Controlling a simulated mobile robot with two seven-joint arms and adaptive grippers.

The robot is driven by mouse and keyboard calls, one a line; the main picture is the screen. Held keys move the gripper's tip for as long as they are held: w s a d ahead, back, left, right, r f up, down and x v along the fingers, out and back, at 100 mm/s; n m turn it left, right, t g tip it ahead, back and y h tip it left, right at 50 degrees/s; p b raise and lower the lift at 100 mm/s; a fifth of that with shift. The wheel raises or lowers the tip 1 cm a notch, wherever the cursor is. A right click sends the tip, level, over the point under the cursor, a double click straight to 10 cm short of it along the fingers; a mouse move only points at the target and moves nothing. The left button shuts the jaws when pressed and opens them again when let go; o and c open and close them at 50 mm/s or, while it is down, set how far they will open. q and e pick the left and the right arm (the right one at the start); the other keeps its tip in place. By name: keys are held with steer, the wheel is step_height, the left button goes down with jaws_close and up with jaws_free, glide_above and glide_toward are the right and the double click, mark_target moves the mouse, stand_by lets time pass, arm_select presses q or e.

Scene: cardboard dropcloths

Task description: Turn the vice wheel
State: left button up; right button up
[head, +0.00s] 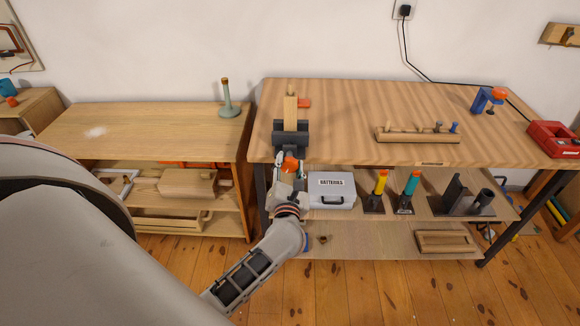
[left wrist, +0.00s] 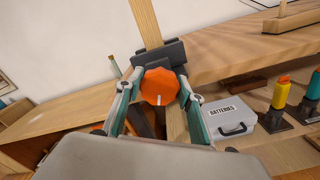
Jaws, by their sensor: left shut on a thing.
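The vice (head: 291,131) is a dark grey block at the front left edge of the striped workbench, with a strip of wood standing in its jaws. Its orange wheel (head: 291,164) faces me, below the bench edge. In the left wrist view the wheel (left wrist: 160,87) shows as an orange knob with a white mark, under the dark vice jaws (left wrist: 158,56). My left gripper (head: 289,170) is shut on the wheel, one finger on each side of it. The fingertips (left wrist: 157,84) also show in the left wrist view. My right gripper is not seen.
A grey batteries case (head: 331,190) stands on the shelf just right of my left gripper. Holders with a yellow-handled tool (head: 380,184) and a teal-handled tool (head: 410,186) stand further right. A lower cabinet (head: 150,130) is at left.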

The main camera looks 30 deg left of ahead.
arm_select(q)
steer(key=shift+n, duration=0.3)
steer(key=o, duration=1.1)
steer(key=v, duration=1.2)
steer(key=shift+f, duration=0.1)
